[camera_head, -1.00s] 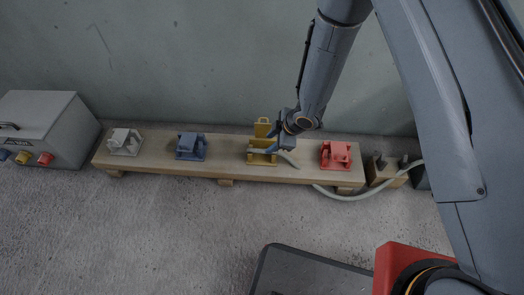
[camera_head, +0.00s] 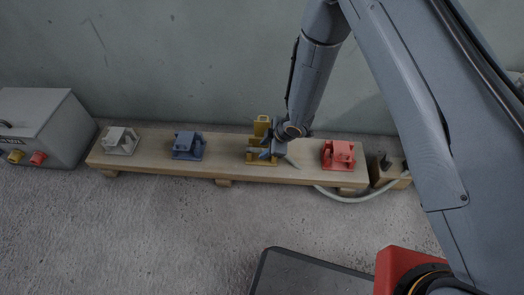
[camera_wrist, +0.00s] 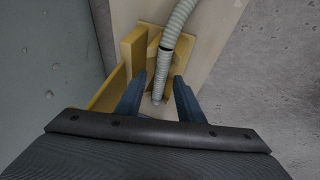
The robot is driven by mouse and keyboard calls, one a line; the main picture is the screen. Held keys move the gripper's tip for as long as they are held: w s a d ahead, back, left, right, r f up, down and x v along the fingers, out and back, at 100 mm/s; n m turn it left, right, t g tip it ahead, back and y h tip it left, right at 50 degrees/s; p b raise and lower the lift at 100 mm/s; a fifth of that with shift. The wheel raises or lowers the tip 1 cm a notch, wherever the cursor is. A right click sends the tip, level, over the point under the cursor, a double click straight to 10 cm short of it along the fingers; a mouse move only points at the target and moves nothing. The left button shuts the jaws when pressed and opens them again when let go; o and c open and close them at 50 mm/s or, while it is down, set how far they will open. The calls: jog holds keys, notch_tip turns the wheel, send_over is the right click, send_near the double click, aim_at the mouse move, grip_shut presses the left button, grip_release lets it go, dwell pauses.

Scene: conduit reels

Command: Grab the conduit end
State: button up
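The conduit is a pale grey ribbed hose (camera_wrist: 177,22). In the wrist view it runs down through the yellow clamp (camera_wrist: 134,50), and its end (camera_wrist: 157,98) lies between my gripper's fingers. My gripper (camera_wrist: 159,80) is open, with one finger on each side of the hose and a narrow gap on both sides. In the head view, my gripper (camera_head: 268,152) is down at the yellow clamp (camera_head: 262,126) and hides most of the conduit end there. More of the conduit (camera_head: 345,199) curves over the floor at the right.
The clamp stands on a low wooden plank (camera_head: 225,168) against the wall. A red clamp (camera_head: 338,155), a blue clamp (camera_head: 188,146) and a white clamp (camera_head: 120,141) share it. A grey box (camera_head: 45,120) stands at the left, a wooden block (camera_head: 385,170) at the right.

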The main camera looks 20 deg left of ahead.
grip_shut()
